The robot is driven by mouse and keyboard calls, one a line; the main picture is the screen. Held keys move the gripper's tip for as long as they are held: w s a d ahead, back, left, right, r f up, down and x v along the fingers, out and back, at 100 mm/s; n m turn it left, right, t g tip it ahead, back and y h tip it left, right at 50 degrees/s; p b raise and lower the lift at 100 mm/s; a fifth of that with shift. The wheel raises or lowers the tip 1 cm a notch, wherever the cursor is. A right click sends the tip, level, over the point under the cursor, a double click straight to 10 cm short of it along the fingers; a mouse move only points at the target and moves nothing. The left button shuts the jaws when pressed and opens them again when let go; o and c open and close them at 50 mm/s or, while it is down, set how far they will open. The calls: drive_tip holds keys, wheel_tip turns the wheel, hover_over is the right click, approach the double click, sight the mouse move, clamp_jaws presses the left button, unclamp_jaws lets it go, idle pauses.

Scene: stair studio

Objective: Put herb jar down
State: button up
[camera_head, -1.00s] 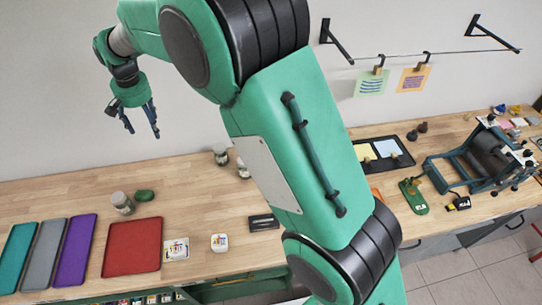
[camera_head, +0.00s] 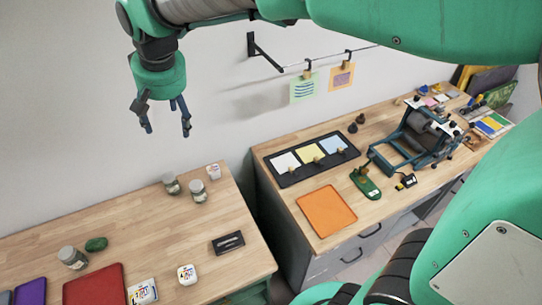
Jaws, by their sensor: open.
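My gripper (camera_head: 167,131) hangs in the upper left of the view with its fingers pointing down. It is open, with nothing between its fingers. Several small lidded jars stand upright on the left wooden bench, and I cannot tell which is the herb jar. Two glass jars with greyish lids, one on the left (camera_head: 171,184) and one on the right (camera_head: 198,191), stand near the bench's back right corner. A paler jar (camera_head: 213,172) is just behind them. Another glass jar (camera_head: 73,258) stands at the left. All are lower in the picture than my gripper and apart from it.

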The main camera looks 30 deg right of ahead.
drive_tip(key=s+d+f+t, duration=0.1)
drive_tip(key=s+d, duration=0.8)
drive_tip(key=s, duration=0.4)
drive_tip(key=s+d+f+m+t+h, duration=0.1)
drive_tip(key=s+d, duration=0.8)
drive_tip(key=s, duration=0.3)
drive_tip(key=shift+s+d+f, duration=0.15)
drive_tip(key=shift+s+f, duration=0.2)
drive_tip(key=shift+o, duration=0.5)
drive_tip(key=shift+w, duration=0.1)
